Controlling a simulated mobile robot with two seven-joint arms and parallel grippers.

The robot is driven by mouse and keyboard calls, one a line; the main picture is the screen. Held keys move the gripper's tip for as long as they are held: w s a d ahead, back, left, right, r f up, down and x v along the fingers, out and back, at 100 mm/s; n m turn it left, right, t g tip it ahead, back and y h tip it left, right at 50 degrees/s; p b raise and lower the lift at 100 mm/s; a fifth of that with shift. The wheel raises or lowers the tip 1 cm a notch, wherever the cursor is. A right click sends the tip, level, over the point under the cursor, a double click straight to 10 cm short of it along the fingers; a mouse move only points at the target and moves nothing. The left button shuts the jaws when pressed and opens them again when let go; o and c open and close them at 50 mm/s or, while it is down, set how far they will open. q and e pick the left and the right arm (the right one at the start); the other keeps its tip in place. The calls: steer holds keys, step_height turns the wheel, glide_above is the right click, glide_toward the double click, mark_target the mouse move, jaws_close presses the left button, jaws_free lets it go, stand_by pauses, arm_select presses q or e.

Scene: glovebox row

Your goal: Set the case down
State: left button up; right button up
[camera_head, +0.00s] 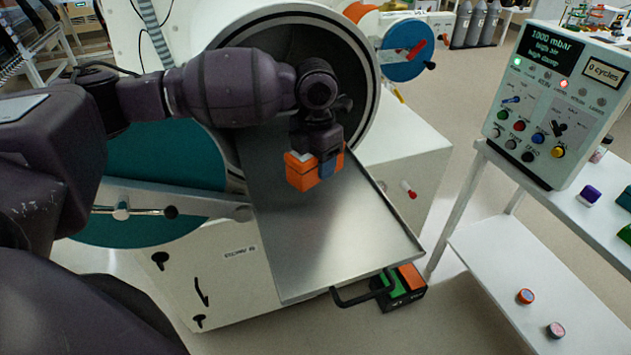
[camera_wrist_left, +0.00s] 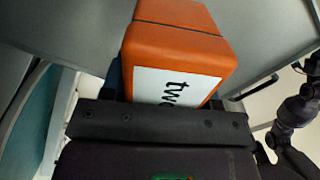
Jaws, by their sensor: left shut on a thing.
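The case is a small orange box (camera_head: 312,172) with a white label on one side. My left gripper (camera_head: 318,150) is shut on it, above the metal tray (camera_head: 345,235) that slides out of the round chamber opening. In the left wrist view the orange case (camera_wrist_left: 178,55) fills the middle, its label partly readable as "tw", between my left gripper's fingers (camera_wrist_left: 165,95). I cannot tell whether the case's underside touches the tray. The right gripper is not clearly in view; an arm link shows at the right of the left wrist view.
The tray is otherwise bare, with a black handle (camera_head: 362,294) at its front edge. The teal round door (camera_head: 150,185) stands open at left. A control panel (camera_head: 545,100) sits on a white shelf unit (camera_head: 530,285) at right. A green and orange pedal box (camera_head: 403,288) is on the floor.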

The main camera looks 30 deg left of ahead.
mark_target(316, 195)
arm_select(q)
step_height(316, 195, down, 5)
steer(key=shift+f, duration=0.4)
arm_select(e)
steer(key=shift+s+f, duration=0.4)
steer(key=shift+s, duration=0.05)
